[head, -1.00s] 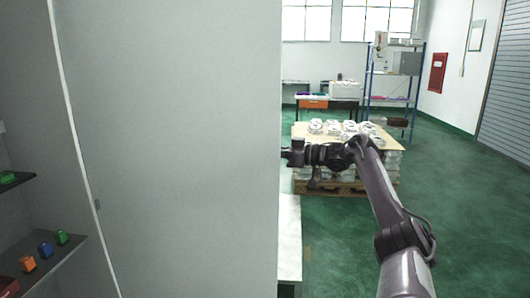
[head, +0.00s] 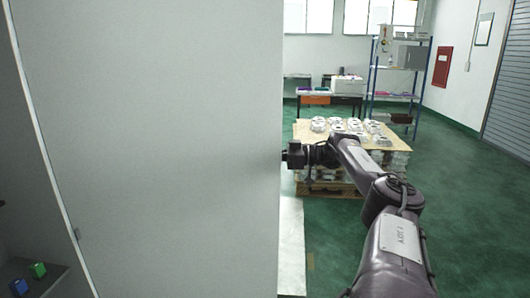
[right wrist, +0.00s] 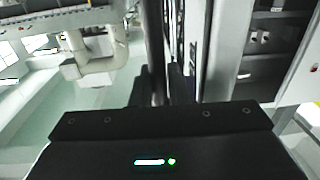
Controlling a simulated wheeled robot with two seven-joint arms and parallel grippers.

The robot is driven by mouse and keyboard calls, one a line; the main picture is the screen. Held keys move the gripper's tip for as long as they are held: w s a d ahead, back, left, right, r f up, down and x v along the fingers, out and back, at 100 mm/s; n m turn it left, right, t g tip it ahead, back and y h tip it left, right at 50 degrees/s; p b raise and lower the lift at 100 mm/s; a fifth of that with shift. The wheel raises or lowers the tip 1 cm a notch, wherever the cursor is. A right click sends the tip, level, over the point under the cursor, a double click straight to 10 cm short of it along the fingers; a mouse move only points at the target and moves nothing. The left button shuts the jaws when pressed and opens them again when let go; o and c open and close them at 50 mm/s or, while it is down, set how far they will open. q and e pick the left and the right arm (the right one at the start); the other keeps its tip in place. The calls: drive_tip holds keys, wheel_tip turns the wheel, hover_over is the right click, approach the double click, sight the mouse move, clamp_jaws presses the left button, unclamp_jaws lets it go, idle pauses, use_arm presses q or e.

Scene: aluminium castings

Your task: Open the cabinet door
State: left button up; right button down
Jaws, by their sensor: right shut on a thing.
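The grey cabinet door (head: 160,150) stands open and fills the left and middle of the head view. Part of the cabinet interior shows beyond its left edge. My right arm comes in from the right, and my right gripper (head: 291,156) is at the door's right edge, its fingertips partly hidden behind the door. In the right wrist view, the gripper's dark fingers (right wrist: 180,84) are beside a dark upright bar, apparently the door handle (right wrist: 155,45), and are shut on it. The exact contact is hard to see. My left gripper is out of view.
A dark cabinet shelf (head: 50,283) holds small green and blue items at the lower left. A pallet table (head: 300,131) with castings stands behind my right arm. A blue shelving rack (head: 372,75) is farther back. Green floor (head: 465,200) is clear at the right.

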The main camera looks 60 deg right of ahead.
drive_tip(key=shift+w+d+f, duration=0.1)
drive_tip(key=shift+f, duration=0.05)
drive_tip(key=c, duration=1.8)
unclamp_jaws()
drive_tip(key=shift+w, duration=0.1)
drive_tip(key=b+v, duration=0.3)
drive_tip(key=v, duration=0.4)
drive_tip(key=shift+s+d, duration=0.15)
drive_tip(key=shift+s, duration=0.2)
